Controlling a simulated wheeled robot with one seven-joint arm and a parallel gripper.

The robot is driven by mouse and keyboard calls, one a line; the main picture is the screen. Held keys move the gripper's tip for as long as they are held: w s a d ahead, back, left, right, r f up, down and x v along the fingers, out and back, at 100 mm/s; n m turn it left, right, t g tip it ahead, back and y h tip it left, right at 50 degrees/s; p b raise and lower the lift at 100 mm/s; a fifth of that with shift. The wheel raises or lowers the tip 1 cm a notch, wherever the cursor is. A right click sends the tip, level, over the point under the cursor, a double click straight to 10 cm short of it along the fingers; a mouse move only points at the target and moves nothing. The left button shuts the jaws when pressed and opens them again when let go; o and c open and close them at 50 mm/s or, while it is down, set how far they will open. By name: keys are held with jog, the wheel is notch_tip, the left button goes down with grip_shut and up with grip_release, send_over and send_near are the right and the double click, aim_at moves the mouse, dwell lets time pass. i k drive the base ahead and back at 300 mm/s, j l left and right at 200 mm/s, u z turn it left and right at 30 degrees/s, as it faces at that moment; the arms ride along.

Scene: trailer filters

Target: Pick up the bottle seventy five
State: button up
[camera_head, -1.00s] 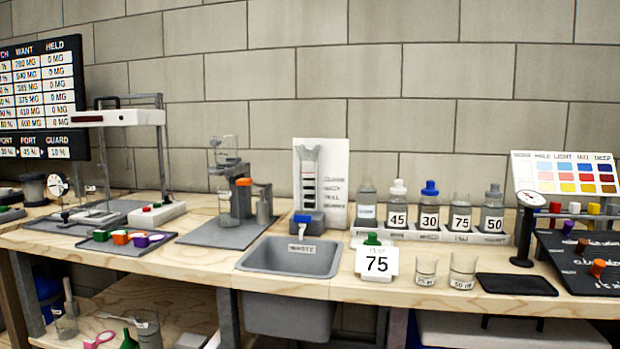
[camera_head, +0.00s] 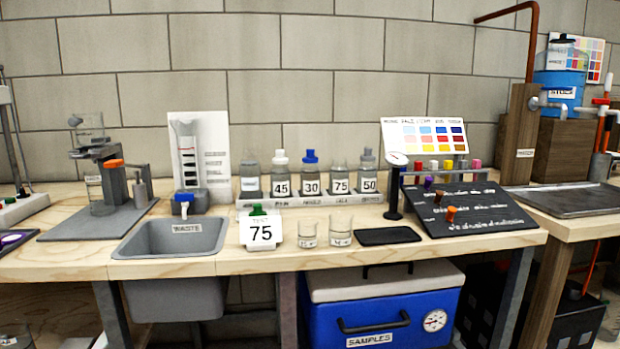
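The bottle labelled 75 (camera_head: 340,184) stands upright in a white rack (camera_head: 289,203) at the back of the wooden bench. It is clear, with a 45 bottle (camera_head: 281,180) and a blue-capped 30 bottle (camera_head: 311,178) to its left. A 50 bottle (camera_head: 369,178) is close on its right. My gripper is not in view.
The waste sink (camera_head: 171,241) lies left of the card. Two small beakers (camera_head: 308,233) and a black tray (camera_head: 388,236) are in front of the rack. A gauge on a post (camera_head: 395,188) and a dark sloped board (camera_head: 462,208) stand right. A blue cooler (camera_head: 385,315) sits below.

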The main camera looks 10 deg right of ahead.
aim_at(339, 172)
jog(key=i+j+z, duration=0.2)
jog(key=z, duration=0.15)
jog(key=i+j+z, duration=0.35)
jog(key=k+l, duration=0.1)
